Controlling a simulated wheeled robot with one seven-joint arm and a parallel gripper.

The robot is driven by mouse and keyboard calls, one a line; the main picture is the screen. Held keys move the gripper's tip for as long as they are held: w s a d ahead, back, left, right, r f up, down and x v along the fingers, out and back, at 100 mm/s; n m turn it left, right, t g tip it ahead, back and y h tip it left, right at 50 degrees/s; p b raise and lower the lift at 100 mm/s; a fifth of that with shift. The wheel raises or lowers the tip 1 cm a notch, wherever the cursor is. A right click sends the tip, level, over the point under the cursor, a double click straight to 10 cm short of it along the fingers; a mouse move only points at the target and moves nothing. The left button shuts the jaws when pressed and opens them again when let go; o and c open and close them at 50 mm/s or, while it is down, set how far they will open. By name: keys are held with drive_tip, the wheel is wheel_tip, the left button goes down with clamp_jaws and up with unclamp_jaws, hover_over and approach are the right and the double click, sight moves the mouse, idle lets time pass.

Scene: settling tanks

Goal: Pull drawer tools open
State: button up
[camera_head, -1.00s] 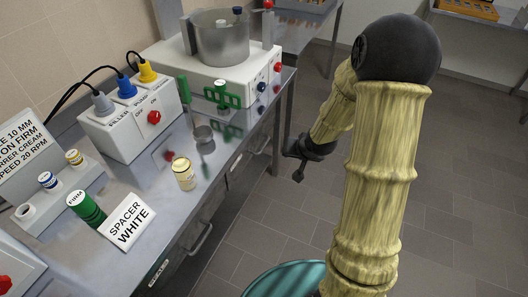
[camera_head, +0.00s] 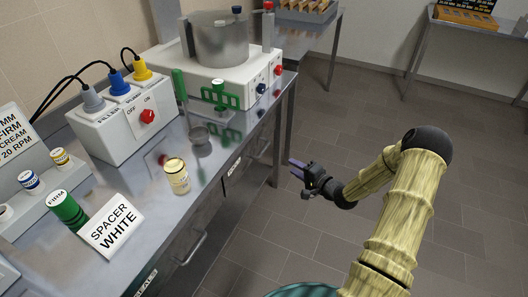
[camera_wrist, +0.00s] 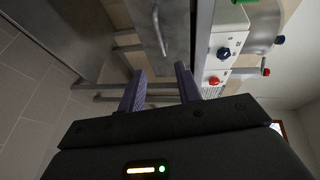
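The metal bench (camera_head: 215,190) has drawers along its front under the top. Beyond the fingertips is a grey drawer front with a bar handle (camera_wrist: 158,30). The drawer looks shut. I cannot tell which drawer it is.
On the bench stand a white switch box (camera_head: 125,118), a white machine with a metal pot (camera_head: 222,40), a green rack (camera_head: 218,98), a cream jar (camera_head: 177,176) and a "SPACER WHITE" card (camera_head: 111,228). Other tables stand at the back. The tiled floor (camera_head: 300,235) is clear.

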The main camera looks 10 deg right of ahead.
sight(264, 148)
drive_tip(key=shift+w, duration=0.1)
drive_tip(key=x, duration=1.7)
drive_tip(key=shift+a+f, duration=0.1)
drive_tip(key=shift+f, duration=0.05)
drive_tip(key=shift+c, duration=0.4)
clamp_jaws()
